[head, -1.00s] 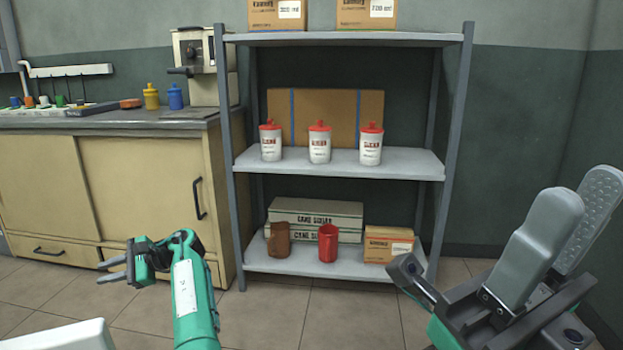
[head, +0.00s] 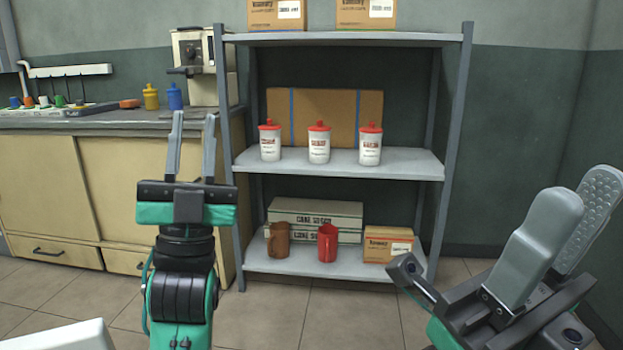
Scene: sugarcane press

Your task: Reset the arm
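My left gripper (head: 192,140) is raised in front of the cabinet at the lower left. Its two grey fingers point up and stand apart, with nothing between them. My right gripper (head: 570,235) is large in the lower right, close to the camera. Its two broad grey fingers point up and to the right. They overlap in this view, but a gap shows between them, and I see nothing held.
A metal shelf rack (head: 340,165) stands ahead. It holds red-capped bottles (head: 319,145), a brown jug (head: 279,240), a red jug (head: 327,243) and boxes. A counter (head: 90,122) with a machine (head: 195,65) is at left. Floor before the rack is clear.

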